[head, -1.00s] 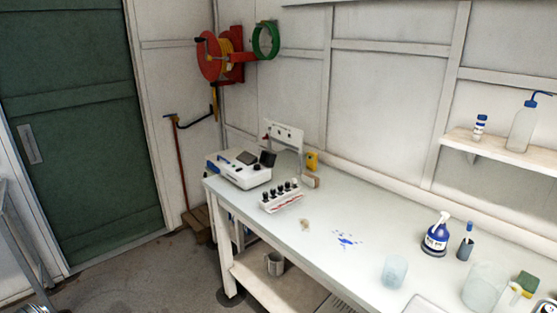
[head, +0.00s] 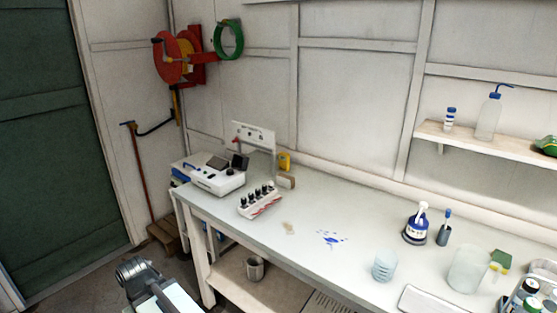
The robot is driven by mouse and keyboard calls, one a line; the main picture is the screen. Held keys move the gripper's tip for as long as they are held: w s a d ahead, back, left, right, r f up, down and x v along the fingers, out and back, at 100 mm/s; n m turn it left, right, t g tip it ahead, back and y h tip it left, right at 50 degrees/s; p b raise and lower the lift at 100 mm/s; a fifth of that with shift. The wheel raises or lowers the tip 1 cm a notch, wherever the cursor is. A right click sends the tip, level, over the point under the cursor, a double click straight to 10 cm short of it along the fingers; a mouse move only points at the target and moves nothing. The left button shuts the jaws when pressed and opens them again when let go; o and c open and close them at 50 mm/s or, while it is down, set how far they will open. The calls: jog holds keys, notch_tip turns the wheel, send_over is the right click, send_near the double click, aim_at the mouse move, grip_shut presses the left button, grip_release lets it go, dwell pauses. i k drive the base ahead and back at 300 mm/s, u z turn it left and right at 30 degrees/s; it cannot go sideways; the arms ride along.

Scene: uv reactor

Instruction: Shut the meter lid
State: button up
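The meter (head: 212,180) is a white box at the far left end of the bench. A dark square lid (head: 240,161) stands raised at its right rear, so the lid looks open. A dark, flat panel lies on the meter's top beside the lid. Part of my arm shows at the lower left, in front of the bench and well short of the meter. I cannot make out any gripper fingers.
The white bench (head: 330,215) runs along the wall. A rack of dark-capped vials (head: 260,200) stands just right of the meter. Floor at the left is free.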

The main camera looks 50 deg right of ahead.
aim_at(239, 162)
jog(key=z, duration=0.4)
jog(key=i, duration=1)
jog(key=u, duration=0.05)
